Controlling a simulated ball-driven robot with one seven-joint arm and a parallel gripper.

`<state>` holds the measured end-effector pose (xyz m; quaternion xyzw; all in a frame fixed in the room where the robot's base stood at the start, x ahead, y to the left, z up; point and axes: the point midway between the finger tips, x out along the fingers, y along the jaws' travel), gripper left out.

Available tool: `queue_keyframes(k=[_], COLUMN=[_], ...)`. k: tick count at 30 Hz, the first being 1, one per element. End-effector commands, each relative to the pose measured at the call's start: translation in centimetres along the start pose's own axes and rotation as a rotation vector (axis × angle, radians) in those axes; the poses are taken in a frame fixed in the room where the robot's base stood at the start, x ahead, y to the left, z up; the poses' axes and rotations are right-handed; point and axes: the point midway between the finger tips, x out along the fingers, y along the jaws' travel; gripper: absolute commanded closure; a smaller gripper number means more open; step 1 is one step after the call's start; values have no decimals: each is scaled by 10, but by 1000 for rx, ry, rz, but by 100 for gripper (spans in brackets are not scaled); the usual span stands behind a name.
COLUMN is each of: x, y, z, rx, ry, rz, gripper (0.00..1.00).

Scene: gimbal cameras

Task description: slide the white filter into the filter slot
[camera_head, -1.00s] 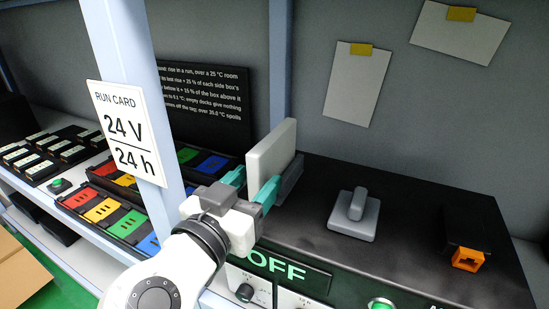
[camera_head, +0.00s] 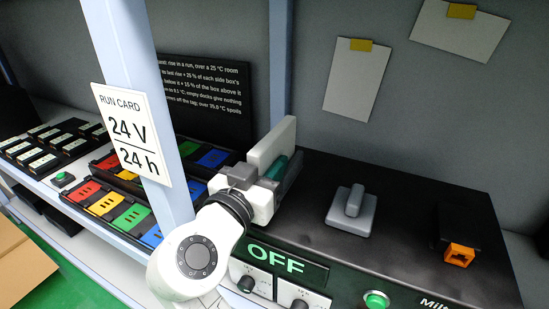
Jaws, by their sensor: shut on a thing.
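The white filter (camera_head: 270,146) is a thin upright plate at the left end of the black machine top. Its lower part is hidden behind my gripper. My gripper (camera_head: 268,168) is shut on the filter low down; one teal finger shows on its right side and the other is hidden. A dark grey block (camera_head: 292,174), which looks like the filter slot, stands close beside the filter on the right. I cannot tell how far the filter sits in it, because the lower edge is hidden.
A grey lever on a plate (camera_head: 351,210) and an orange connector (camera_head: 459,254) stand on the machine top to the right. The panel's display (camera_head: 275,262) reads OFF. A blue-grey post with a run card (camera_head: 132,134) rises close on the left. Coloured modules lie beyond it.

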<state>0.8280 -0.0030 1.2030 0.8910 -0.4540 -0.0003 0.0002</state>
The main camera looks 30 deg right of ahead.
Motion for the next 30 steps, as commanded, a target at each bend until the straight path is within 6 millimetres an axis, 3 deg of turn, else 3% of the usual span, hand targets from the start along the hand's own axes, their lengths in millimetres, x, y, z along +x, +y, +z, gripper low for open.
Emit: queue_keyframes(k=[7,20,26,30], x=[0,0,0,-8], y=[0,0,0,16], z=[0,-7,-28,-52], rx=[0,5,8,9], ry=[0,1,1,2], rz=[0,0,0,-1], gripper=[100,100,100,100])
